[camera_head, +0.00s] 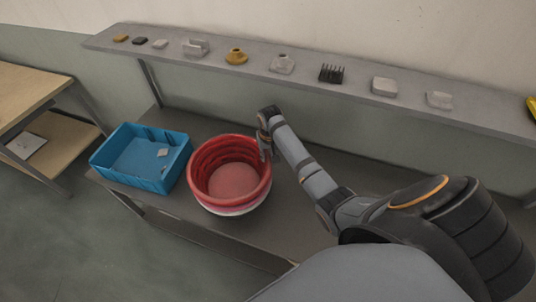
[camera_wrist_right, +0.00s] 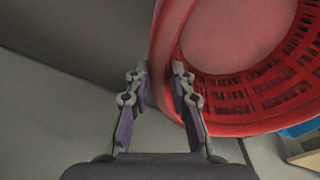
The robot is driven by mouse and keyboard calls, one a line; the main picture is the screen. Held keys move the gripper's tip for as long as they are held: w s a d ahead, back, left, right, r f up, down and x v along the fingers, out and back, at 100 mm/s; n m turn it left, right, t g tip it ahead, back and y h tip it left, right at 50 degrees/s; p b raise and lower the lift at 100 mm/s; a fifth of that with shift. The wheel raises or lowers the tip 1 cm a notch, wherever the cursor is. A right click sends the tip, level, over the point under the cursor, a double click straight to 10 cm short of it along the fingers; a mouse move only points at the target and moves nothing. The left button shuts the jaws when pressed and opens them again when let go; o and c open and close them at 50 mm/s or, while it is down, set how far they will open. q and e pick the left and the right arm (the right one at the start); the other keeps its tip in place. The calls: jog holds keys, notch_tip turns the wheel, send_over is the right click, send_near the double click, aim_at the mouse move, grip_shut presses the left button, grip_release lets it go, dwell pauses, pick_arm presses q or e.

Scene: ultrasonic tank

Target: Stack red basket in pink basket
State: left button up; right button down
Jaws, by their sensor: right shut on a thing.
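The red basket (camera_head: 204,182) is round with slotted walls and stands upright on the grey table, left of my right arm. A pale pinkish-white band, apparently the pink basket (camera_head: 232,211), shows under its near side; the rest of that one is hidden. I cannot tell how deep the red basket sits in it. My right gripper (camera_head: 265,152) is at the red basket's right rim. In the right wrist view the fingers (camera_wrist_right: 160,75) are shut on the rim of the red basket (camera_wrist_right: 228,112), one on each side of the wall. My left gripper is not in view.
A blue bin (camera_head: 142,158) with a small pale item inside stands close left of the baskets. A shelf (camera_head: 305,77) with several small items runs along the wall behind. A wooden table (camera_head: 28,85) is at far left. The grey table (camera_head: 190,222) has bare room in front.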

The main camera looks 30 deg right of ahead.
jog(key=shift+f, duration=0.15)
jog(key=c, duration=1.2)
grip_release()
jog(key=shift+o, duration=0.2)
jog(key=shift+r, duration=0.5)
notch_tip(320, 180, up, 12)
jog(key=s+b, duration=0.1)
jog(key=b, duration=0.1)
jog(key=shift+s+a+f, duration=0.15)
jog(key=shift+s+a, duration=0.1)
